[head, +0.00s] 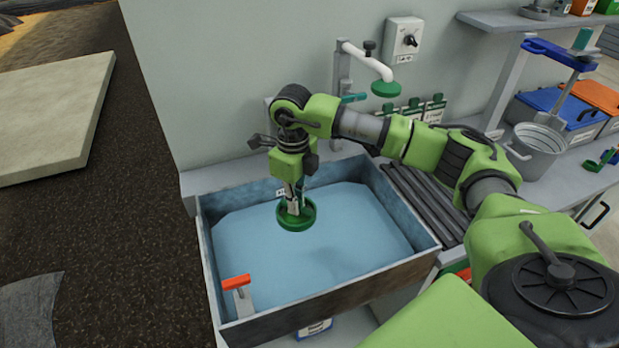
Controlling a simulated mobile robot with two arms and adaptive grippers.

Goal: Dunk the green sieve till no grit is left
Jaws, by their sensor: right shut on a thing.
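The green sieve (296,217) is a round green ring with a dark inside, in the middle of the water-filled trough (427,262). My right gripper (292,196) points straight down and is shut on the sieve's upright part. The sieve is at or just above the pale blue water (250,260); I cannot tell whether it touches. Any grit in it is too small to make out. My left gripper is not in view.
A white tap with a green head (386,88) stands behind the trough. An orange-red handle (237,282) sits at its front left corner. Dark ribbed drainboard (425,200) lies to the right. A metal bucket (537,150) and blue-lidded box (560,106) stand on the bench.

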